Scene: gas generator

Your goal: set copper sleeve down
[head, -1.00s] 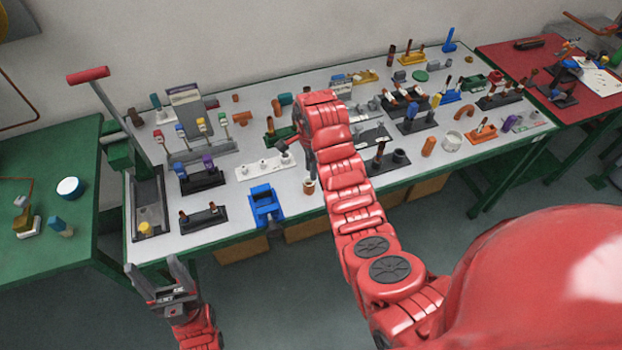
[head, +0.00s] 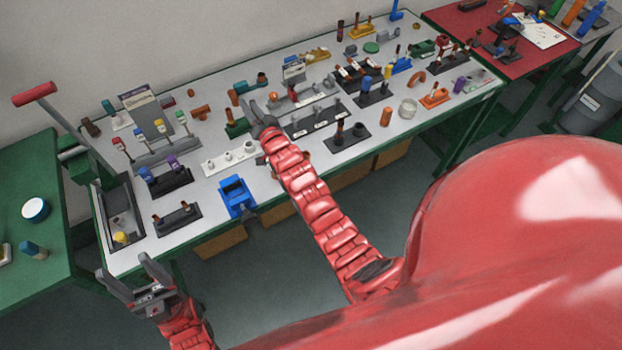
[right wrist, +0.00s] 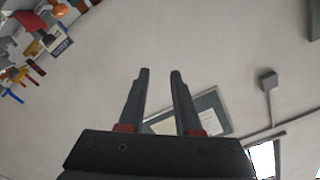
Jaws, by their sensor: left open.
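Several copper-coloured pieces stand on the grey tabletop, among them one at the left middle (head: 201,112) and one at the back (head: 262,78). I cannot tell which is the task's copper sleeve. A spot near the table's front edge, beside the white block (head: 232,157), is partly hidden by my right arm. My right gripper (head: 260,107) is over the middle of the table; in the right wrist view (right wrist: 160,78) its fingers are apart with nothing between them. My left gripper (head: 126,270) is open and empty in front of the table's front left corner.
A blue fixture (head: 237,196) stands at the front edge, with black peg holders (head: 178,219) to its left. A red-handled lever press (head: 35,94) stands at the left end. Several fixtures crowd the back and right. A green table (head: 45,175) is at the left.

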